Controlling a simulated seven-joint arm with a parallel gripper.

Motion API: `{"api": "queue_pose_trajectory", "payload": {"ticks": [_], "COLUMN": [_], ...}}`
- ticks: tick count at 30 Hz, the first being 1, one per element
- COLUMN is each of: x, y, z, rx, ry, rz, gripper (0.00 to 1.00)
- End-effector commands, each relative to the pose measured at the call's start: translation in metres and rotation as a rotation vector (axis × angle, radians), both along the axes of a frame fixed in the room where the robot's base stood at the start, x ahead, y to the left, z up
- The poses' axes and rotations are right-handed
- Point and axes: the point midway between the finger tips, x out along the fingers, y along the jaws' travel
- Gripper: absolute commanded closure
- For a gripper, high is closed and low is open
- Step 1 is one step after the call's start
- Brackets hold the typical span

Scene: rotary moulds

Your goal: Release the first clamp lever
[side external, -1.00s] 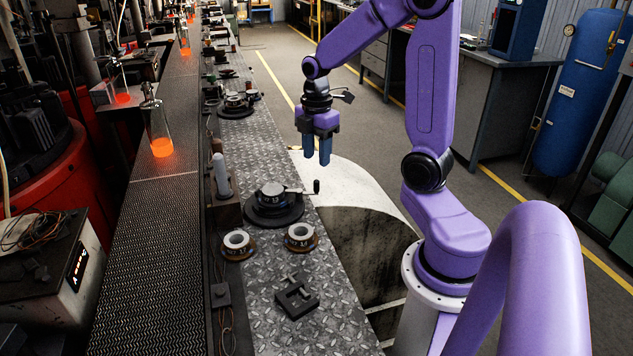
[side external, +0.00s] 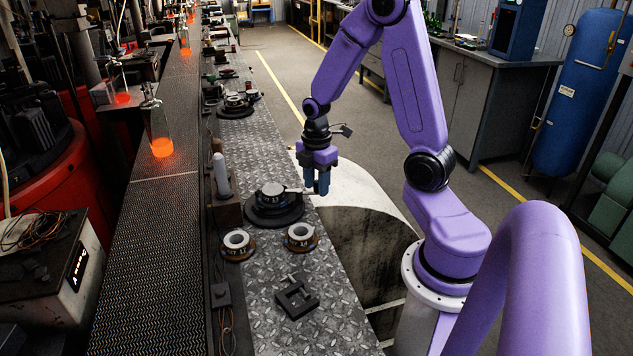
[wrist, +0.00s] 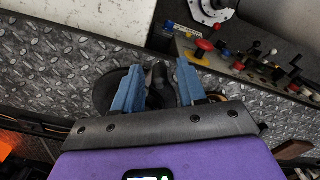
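The round mould (side external: 270,194) sits on a dark round base (side external: 275,212) on the metal-plate bench. Its clamp lever (side external: 292,190) is a thin arm pointing right, toward my gripper (side external: 318,190). The lever's dark knob is hidden behind the fingers in the side external view. In the wrist view, my two blue fingers (wrist: 160,66) stand apart, with a dark upright handle (wrist: 159,80) between them. I see no clear contact on either side. Part of the dark base (wrist: 107,90) shows left of the fingers; the rest is hidden by the gripper.
Two ring-shaped parts (side external: 237,240) (side external: 300,233) and a dark square-cornered block (side external: 297,298) lie on the near bench. A grey-white cylinder (side external: 221,175) stands left of the mould. A mesh conveyor (side external: 150,235) carrying glowing bottles runs alongside. More moulds stand farther back.

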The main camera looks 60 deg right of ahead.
Motion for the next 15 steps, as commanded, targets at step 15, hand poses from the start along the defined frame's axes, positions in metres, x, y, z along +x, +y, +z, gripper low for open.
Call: {"api": "queue_pose_trajectory", "payload": {"ticks": [15], "x": [-0.0009], "y": [0.0014], "z": [0.0004], "rx": [0.000], "ry": [0.000], "rz": [-0.040], "gripper": [1.00]}}
